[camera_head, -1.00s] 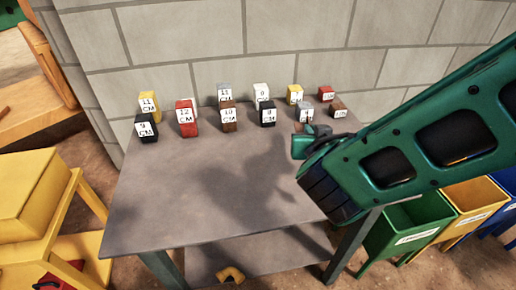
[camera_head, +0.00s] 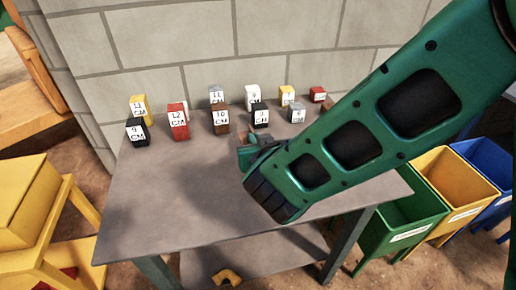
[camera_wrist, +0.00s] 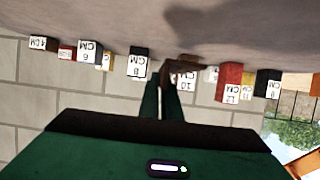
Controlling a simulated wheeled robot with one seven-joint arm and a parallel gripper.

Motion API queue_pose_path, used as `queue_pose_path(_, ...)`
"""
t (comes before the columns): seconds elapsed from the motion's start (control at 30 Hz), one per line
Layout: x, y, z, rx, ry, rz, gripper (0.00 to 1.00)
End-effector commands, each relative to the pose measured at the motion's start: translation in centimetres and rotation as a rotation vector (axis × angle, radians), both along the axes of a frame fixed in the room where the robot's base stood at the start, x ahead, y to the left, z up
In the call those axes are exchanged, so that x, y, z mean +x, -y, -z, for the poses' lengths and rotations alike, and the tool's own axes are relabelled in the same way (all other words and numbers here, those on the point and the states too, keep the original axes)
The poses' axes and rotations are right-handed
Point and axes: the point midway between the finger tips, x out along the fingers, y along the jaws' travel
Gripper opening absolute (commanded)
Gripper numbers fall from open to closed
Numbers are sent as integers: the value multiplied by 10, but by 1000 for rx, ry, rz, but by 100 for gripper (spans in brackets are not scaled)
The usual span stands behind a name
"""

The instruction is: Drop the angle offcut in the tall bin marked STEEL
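My gripper (camera_head: 250,150) is low over the middle of the grey table, partly hidden by my arm. In the wrist view its two dark green fingers (camera_wrist: 162,98) are close together with a narrow gap. A brown, bent piece at their tips (camera_wrist: 198,66) looks like the angle offcut, held between them. It overlaps the brown 10 CM block behind, so its outline is hard to separate. Green (camera_head: 405,222), yellow (camera_head: 455,190) and blue (camera_head: 486,165) bins stand right of the table. Their labels are too small to read, so I cannot tell which is marked STEEL.
Several coloured blocks with centimetre labels, such as the red 12 CM block (camera_head: 178,122), line the back of the table (camera_head: 150,205) near a block wall (camera_head: 180,50). A yellow stand (camera_head: 30,215) is at left.

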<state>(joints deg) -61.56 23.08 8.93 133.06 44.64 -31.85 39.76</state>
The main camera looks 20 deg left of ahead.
Motion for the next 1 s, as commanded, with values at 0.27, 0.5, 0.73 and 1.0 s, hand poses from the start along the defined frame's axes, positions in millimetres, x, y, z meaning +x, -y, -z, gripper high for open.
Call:
queue_pose_path(0.27,26,-8,15,2,3,0,0)
queue_pose_path(0.5,26,-8,36,-4,1,-2,0)
queue_pose_path(0.73,26,-8,56,0,2,0,0)
queue_pose_path(1.0,27,-8,57,0,2,1,0)
